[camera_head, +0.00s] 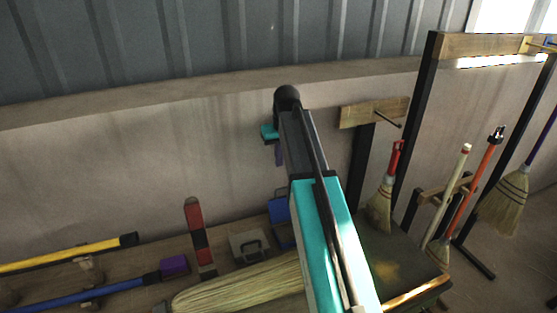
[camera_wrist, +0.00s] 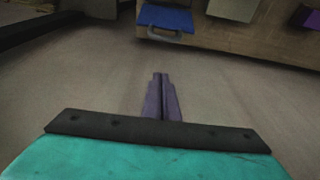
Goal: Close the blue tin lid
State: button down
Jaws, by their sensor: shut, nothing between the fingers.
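The blue tin (camera_head: 284,236) stands on the workbench, partly hidden behind my arm in the head view. A blue panel that looks like its lid (camera_head: 278,208) rises at its back. In the wrist view a blue face (camera_wrist: 166,17) with a grey handle (camera_wrist: 165,37) shows at the top edge; I cannot tell the lid's exact angle.
A grey box with a handle (camera_head: 248,246), a red and black tool (camera_head: 196,232) and a purple block (camera_head: 174,265) are left of the tin. Broom bristles (camera_head: 235,286) lie in front. Brooms (camera_head: 381,205) hang at right. The wall (camera_head: 130,165) is behind.

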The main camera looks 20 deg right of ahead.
aim_at(278, 175)
jog(key=p+x, duration=0.2)
jog(key=x, duration=0.6)
jog(key=shift+f, duration=0.15)
jog(key=shift+s+p, duration=1.15)
jog(key=shift+s, duration=0.85)
